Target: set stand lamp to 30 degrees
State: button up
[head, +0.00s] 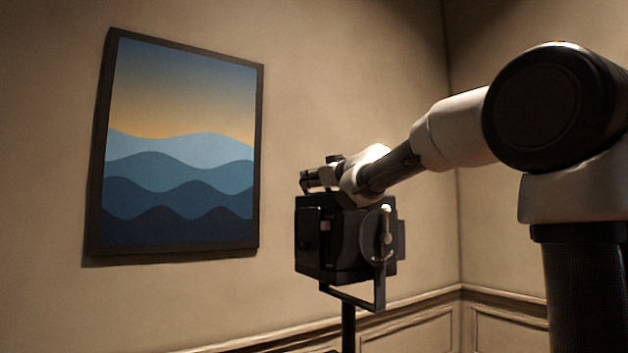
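The stand lamp (312,240) is a black box-shaped head held in a U-shaped bracket on a dark upright pole. The head looks roughly level. On its right side is a round disc with a pale lever standing near upright. My arm reaches in from the right and ends over the top of the lamp head. My gripper (308,181) shows as small dark parts at the lamp's upper left edge. I cannot tell whether it touches the lamp or whether its fingers are open. The lamp's top is partly hidden by my wrist.
A framed picture of blue waves (180,150) hangs on the wall left of the lamp. A wall corner with panelled trim (461,289) lies behind on the right. The space between the picture and the lamp looks clear.

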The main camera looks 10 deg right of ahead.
jog(key=shift+w, duration=0.15)
grip_shut()
jog(key=shift+a+f, duration=0.1)
jog(key=shift+f, duration=0.05)
